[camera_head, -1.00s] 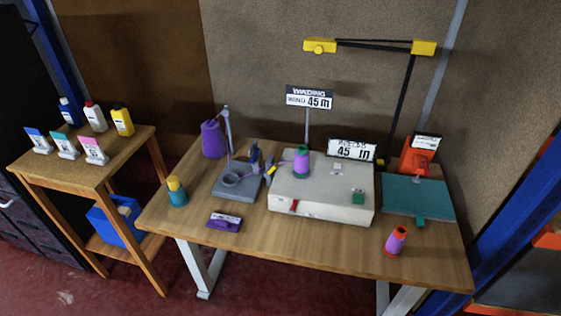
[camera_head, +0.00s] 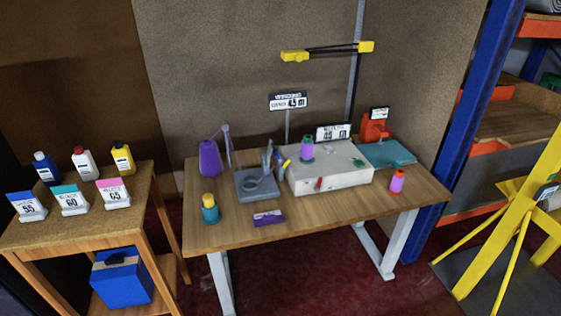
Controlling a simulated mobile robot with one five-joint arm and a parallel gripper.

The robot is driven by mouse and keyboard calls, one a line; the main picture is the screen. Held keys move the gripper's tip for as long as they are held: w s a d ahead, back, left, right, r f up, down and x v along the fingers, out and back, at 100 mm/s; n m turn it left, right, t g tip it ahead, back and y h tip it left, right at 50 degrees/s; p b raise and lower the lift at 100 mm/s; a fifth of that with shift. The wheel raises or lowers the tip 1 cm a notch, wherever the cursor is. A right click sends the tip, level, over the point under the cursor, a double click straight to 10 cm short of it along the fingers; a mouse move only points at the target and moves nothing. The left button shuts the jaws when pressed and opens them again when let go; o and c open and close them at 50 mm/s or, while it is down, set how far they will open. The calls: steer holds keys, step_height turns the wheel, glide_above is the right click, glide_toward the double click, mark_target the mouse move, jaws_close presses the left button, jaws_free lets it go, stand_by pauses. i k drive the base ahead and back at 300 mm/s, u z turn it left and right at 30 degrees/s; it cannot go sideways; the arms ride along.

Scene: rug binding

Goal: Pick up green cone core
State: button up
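The cone with green ends (camera_head: 307,148), wound with purple around its middle, stands upright on the white box-shaped machine (camera_head: 330,177) on the wooden table. It is the only cone with green ends that I see. Another purple cone with orange-red ends (camera_head: 397,181) stands on the table to the right of the machine. A larger purple cone (camera_head: 210,159) stands at the table's back left. My gripper is not in view.
A grey stand (camera_head: 257,186), a teal jar with a yellow top (camera_head: 210,208) and a purple block (camera_head: 268,218) share the table (camera_head: 335,208). A side table (camera_head: 95,228) holds bottles and cards. A yellow frame (camera_head: 510,215) stands at right. Red floor shows in front.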

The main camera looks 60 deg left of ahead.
mark_target(307, 153)
steer(key=k, duration=0.25)
steer(key=u, duration=2.6)
steer(key=i, duration=1.05)
